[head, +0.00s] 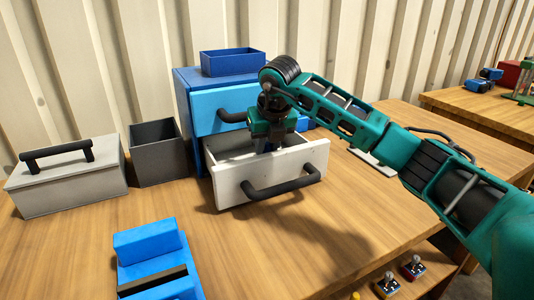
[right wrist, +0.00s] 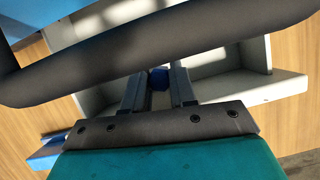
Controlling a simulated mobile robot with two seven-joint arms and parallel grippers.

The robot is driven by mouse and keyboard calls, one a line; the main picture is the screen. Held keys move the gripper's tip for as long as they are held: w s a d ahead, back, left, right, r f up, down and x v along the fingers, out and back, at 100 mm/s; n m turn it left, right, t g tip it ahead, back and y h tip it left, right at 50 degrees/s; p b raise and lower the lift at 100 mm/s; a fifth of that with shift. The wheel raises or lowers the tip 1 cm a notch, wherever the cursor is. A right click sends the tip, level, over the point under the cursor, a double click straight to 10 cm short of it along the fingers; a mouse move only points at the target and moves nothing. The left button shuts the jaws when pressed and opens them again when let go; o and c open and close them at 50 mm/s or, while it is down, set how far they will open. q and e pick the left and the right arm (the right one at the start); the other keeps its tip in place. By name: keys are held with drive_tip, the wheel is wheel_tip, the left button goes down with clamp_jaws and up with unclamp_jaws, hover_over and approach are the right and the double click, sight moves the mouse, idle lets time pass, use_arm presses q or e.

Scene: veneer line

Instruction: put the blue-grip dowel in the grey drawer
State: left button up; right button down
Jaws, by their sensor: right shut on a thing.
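The grey drawer (head: 234,189) is the lower, pale one of a blue cabinet and is pulled open. Its pale walls also show in the right wrist view (right wrist: 262,86). My right gripper (head: 266,146) points down into the open drawer. In the right wrist view its two fingers (right wrist: 158,88) are shut on a small blue piece (right wrist: 158,77), which looks like the grip of the blue-grip dowel. The rest of the dowel is hidden, and I cannot tell whether it touches the drawer floor. My left gripper is not in view.
The blue upper drawer (head: 212,106) is shut; its dark handle (head: 232,117) is close to my right gripper. A blue tray (head: 230,63) sits on the cabinet. A dark open box (head: 156,155) and grey lidded box (head: 70,185) stand left. A blue block-like fixture (head: 150,245) lies in front.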

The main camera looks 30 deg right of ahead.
wheel_tip(320, 180, down, 2)
drive_tip(key=shift+f, duration=0.15)
drive_tip(key=c, duration=0.9)
unclamp_jaws()
drive_tip(key=v, duration=1.2)
drive_tip(key=shift+p, duration=0.4)
